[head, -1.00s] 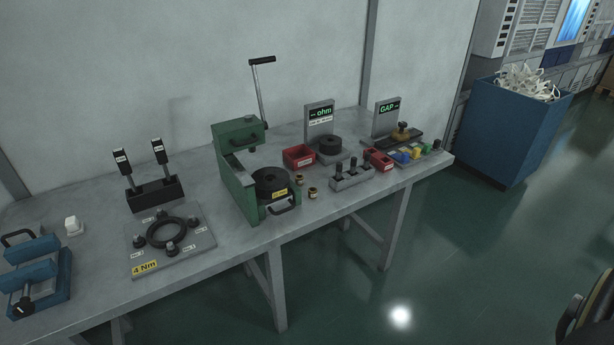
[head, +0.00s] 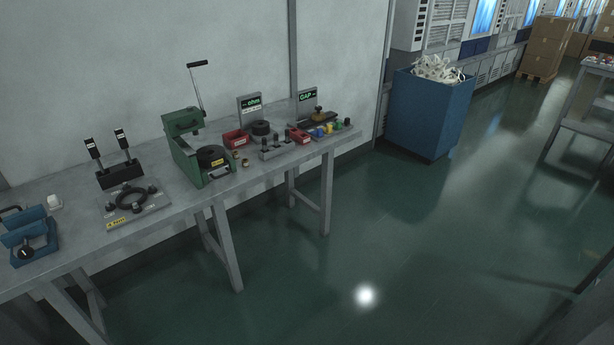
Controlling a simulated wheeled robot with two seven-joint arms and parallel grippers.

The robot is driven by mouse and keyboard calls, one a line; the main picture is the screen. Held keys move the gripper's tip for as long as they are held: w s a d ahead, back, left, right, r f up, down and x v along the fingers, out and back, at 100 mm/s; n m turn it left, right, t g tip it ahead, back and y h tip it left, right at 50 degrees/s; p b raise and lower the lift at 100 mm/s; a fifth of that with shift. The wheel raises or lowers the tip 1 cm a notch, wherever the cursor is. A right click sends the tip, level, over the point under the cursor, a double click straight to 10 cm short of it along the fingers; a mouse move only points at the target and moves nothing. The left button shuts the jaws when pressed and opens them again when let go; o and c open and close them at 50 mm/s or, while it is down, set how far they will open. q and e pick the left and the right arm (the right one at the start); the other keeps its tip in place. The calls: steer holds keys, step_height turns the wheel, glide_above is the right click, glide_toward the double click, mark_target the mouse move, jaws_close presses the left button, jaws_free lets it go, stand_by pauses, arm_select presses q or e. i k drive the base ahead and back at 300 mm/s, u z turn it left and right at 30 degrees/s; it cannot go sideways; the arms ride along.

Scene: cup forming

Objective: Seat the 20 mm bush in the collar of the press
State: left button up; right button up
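The green press (head: 187,152) stands on the workbench with its lever raised. A black round collar (head: 212,156) with a yellow label sits low at its front. Two small brass-coloured bushes stand on the bench just right of the press, one nearer the front (head: 245,162) and one behind it (head: 236,154). Their sizes are too small to read. Neither of my grippers is in view.
The grey workbench (head: 70,238) runs along the wall. A blue waste bin (head: 427,118) stands beyond. The green floor in front is open.

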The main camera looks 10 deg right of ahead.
mark_target(192, 163)
steer(key=z, duration=1)
steer(key=i, duration=1.9)
steer(key=u, duration=1.4)
steer(key=i, duration=0.55)
steer(key=u, duration=0.55)
